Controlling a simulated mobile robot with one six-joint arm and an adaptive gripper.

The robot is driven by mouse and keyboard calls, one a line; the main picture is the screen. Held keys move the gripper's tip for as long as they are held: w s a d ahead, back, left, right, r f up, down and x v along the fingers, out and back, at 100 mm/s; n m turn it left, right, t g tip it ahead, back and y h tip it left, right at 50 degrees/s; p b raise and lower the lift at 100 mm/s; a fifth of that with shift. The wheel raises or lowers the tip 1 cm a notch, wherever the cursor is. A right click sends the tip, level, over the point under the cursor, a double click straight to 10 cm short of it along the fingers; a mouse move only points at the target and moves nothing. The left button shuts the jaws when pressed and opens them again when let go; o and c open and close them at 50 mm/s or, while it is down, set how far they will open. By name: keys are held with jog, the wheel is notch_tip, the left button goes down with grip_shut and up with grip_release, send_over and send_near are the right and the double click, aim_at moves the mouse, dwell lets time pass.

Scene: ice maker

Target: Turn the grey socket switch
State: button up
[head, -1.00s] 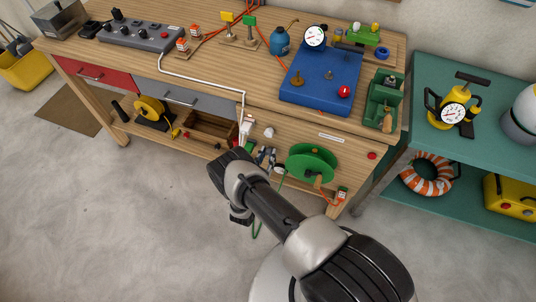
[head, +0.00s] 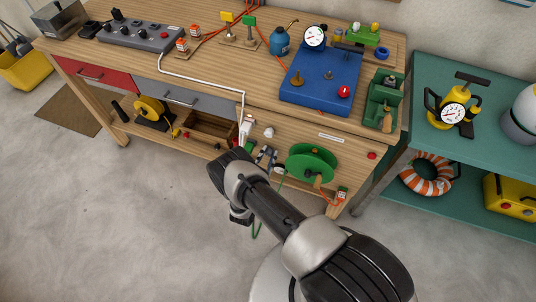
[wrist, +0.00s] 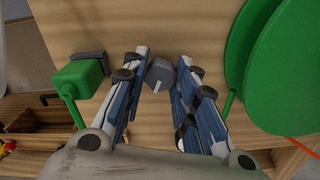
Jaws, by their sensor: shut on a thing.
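The grey socket switch (wrist: 161,75) is a round dark-grey knob with a white pointer mark, on the wooden front panel in the wrist view. My gripper (wrist: 164,66) has its two blue-and-white fingers on either side of the knob, shut on it. The exact contact on the knob's right side is hard to make out. In the head view my gripper (head: 265,157) is at the front of the workbench, just left of the green reel, partly hidden by my wrist.
A green block (wrist: 80,76) with a cable is close left of the fingers. The large green reel (wrist: 290,65) is close on the right; it also shows in the head view (head: 312,163). An open wooden drawer (head: 208,130) is to the left. The floor in front is clear.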

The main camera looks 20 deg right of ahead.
jog(key=shift+m, duration=1.2)
jog(key=m, duration=0.3)
jog(key=shift+m, duration=0.5)
jog(key=m, duration=0.2)
jog(key=shift+m, duration=0.4)
jog(key=m, duration=0.3)
jog(key=shift+m, duration=0.3)
